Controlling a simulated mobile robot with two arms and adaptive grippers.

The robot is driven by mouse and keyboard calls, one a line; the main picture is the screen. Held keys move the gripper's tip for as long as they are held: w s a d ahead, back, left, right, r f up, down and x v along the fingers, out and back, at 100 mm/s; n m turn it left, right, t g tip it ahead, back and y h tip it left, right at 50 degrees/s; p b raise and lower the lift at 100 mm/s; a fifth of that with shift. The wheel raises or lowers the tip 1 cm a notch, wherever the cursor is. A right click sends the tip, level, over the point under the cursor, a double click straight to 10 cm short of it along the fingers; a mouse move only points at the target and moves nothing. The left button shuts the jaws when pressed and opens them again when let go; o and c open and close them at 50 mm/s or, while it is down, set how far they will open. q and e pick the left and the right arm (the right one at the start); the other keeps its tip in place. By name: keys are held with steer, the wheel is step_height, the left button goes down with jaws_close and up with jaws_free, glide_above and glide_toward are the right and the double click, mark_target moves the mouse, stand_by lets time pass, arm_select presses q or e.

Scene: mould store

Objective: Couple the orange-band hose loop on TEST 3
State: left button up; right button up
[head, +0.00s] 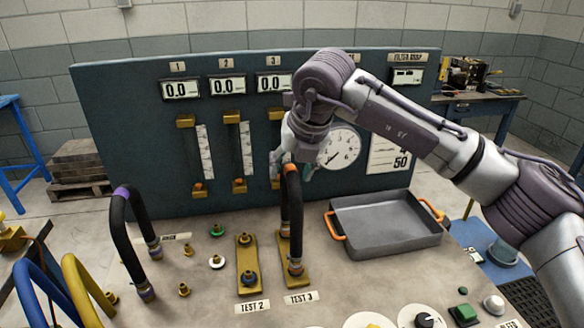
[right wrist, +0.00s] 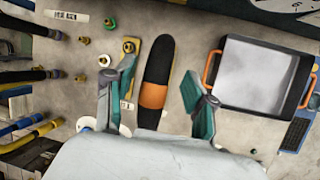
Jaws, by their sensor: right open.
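The black hose loop with the orange band (head: 291,205) stands upright over the brass TEST 3 plate (head: 283,248). Its front end is at the plate's front fitting (head: 295,267); whether it is fully seated I cannot tell, and its rear end is hard to make out. The TEST 3 label (head: 301,297) lies in front. My right gripper (head: 291,168) is at the top of the loop, pointing down. In the right wrist view its fingers are open on either side of the orange band (right wrist: 153,96), with gaps visible. My left gripper is not in view.
The TEST 2 plate (head: 248,264) with bare fittings is just left. A purple-band hose (head: 131,215), a blue hose (head: 38,290) and a yellow hose (head: 82,285) stand further left. A grey tray (head: 385,195) with orange handles is right. The gauge panel (head: 140,110) rises behind.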

steer(key=shift+s+r, duration=0.1)
steer(key=shift+r, duration=0.05)
steer(key=v, duration=1.1)
steer(key=shift+r, duration=0.3)
steer(key=shift+d, duration=0.15)
